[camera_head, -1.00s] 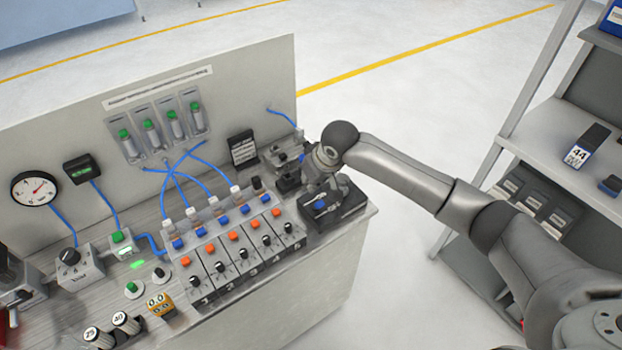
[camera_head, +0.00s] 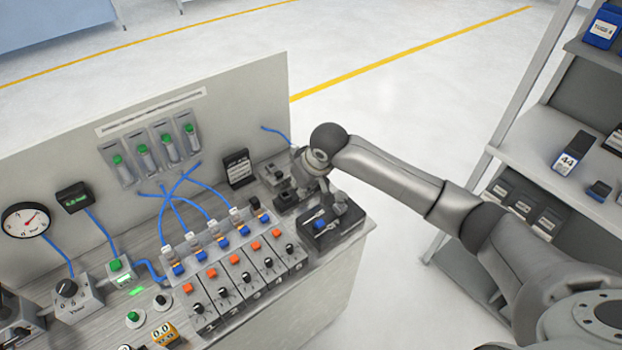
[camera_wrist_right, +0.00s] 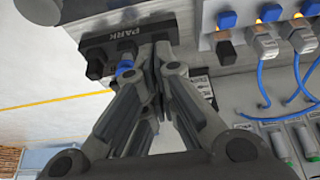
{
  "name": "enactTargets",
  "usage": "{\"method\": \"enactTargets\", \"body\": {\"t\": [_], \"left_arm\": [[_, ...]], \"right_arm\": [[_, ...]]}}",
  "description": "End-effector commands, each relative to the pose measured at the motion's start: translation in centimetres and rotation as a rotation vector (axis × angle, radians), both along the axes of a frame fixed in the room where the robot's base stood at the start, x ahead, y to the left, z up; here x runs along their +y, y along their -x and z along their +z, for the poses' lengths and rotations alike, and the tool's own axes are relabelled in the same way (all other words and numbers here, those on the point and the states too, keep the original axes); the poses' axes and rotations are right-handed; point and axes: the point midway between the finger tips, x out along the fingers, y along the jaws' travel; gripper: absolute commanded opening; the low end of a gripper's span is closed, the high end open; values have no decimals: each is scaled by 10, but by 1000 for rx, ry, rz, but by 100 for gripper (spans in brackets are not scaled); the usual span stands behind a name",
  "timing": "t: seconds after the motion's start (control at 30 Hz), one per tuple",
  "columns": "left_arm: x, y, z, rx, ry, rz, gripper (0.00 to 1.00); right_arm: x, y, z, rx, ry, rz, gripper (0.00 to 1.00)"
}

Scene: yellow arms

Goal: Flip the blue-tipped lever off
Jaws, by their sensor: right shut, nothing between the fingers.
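The blue-tipped lever (camera_head: 320,224) sits on a black box (camera_head: 345,233) at the right end of the bench. In the right wrist view the blue tip (camera_wrist_right: 125,67) shows just left of my fingers, partly hidden by them, on the black box marked PARK (camera_wrist_right: 105,42). My right gripper (camera_head: 338,207) is low over this box, right beside the lever. In the wrist view its fingertips (camera_wrist_right: 155,55) are together with nothing between them. I cannot tell whether a finger touches the lever. My left gripper is not in view.
A row of valve blocks (camera_head: 240,275) with orange and blue buttons stands left of the box. A black unit (camera_head: 278,177) stands behind the box, near the upright back panel (camera_head: 260,90). A shelf rack (camera_head: 520,150) is at the right. Floor shows between rack and bench.

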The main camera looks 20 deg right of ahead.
Motion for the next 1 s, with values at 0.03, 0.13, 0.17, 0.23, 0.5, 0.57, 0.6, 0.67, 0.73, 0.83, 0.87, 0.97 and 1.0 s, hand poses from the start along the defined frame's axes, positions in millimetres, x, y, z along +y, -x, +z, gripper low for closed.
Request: {"method": "enactTargets", "body": {"t": [0.03, 0.13, 0.17, 0.23, 0.5, 0.57, 0.6, 0.67, 0.73, 0.83, 0.87, 0.97, 1.0], "left_arm": [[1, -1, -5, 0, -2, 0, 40], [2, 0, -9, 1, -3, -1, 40], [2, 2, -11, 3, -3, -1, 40], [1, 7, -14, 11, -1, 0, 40], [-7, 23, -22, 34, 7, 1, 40], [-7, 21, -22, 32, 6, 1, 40], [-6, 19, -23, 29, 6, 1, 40], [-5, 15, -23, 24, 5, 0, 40], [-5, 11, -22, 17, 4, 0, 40], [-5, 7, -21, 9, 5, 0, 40], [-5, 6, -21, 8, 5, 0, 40], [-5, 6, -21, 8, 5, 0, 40], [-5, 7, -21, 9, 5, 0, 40]], "right_arm": [[-3, 5, 3, -4, 1, 0, 0], [-7, 15, 14, -4, 1, 0, 0], [-8, 18, 17, -5, 1, 0, 0], [-10, 26, 24, -3, 0, 0, 0], [-18, 48, 47, -2, 0, 0, 0], [-19, 51, 50, -2, 0, 0, 0], [-19, 52, 51, -2, 1, -1, 0], [-20, 54, 53, 0, 1, -2, 0], [-20, 54, 54, 0, 1, -2, 0], [-20, 54, 54, 0, 0, -1, 0], [-20, 54, 54, 0, 0, -1, 0], [-20, 54, 54, 0, 0, -1, 0], [-20, 54, 54, 0, 0, -1, 0]]}}
